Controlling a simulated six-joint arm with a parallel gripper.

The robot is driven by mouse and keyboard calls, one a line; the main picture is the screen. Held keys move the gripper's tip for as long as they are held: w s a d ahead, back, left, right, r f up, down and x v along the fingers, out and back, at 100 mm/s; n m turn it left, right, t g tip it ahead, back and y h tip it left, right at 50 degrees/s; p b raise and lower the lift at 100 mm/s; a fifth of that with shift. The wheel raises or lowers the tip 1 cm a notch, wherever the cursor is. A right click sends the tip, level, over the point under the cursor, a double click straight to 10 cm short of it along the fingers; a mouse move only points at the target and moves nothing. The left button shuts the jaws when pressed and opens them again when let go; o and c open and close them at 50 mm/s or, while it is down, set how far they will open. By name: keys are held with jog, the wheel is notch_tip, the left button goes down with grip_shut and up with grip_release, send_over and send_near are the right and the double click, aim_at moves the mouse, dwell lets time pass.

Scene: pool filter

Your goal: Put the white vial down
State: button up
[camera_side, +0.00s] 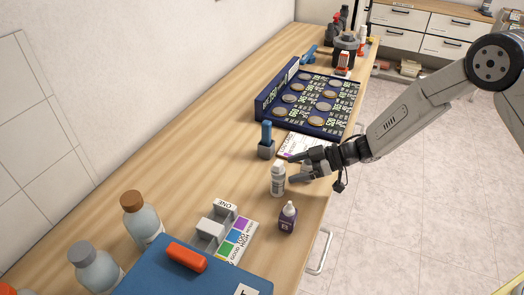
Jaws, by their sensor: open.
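The white vial (278,181) stands upright on the wooden bench, near its right edge. It has a white cap and a label with small dark print. My gripper (291,170) comes in from the right, with its fingers open and pointing left at the vial. The fingertips are close beside the vial's right side. I cannot tell from this view whether a fingertip touches it.
A purple bottle with a white tip (287,217) stands just in front of the vial. A grey holder with a blue stick (266,141) is behind it. A grey block (216,229) and a colour chart (238,238) lie front left. A dark blue tray (261,117) is farther back.

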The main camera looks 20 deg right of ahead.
jog(key=v, duration=0.8)
dwell(0.4)
jog(key=s+d+r+m+t+h, duration=0.2)
jog(key=d+r+m+t+h, duration=0.25)
jog(key=d+m+h, duration=0.45)
jog(key=s+d+m+g+h, duration=0.3)
jog(key=s+g, duration=0.4)
jog(key=s, duration=1)
jog(key=shift+s+d+m, duration=0.3)
jog(key=shift+d+m, duration=0.1)
jog(key=shift+m, duration=0.3)
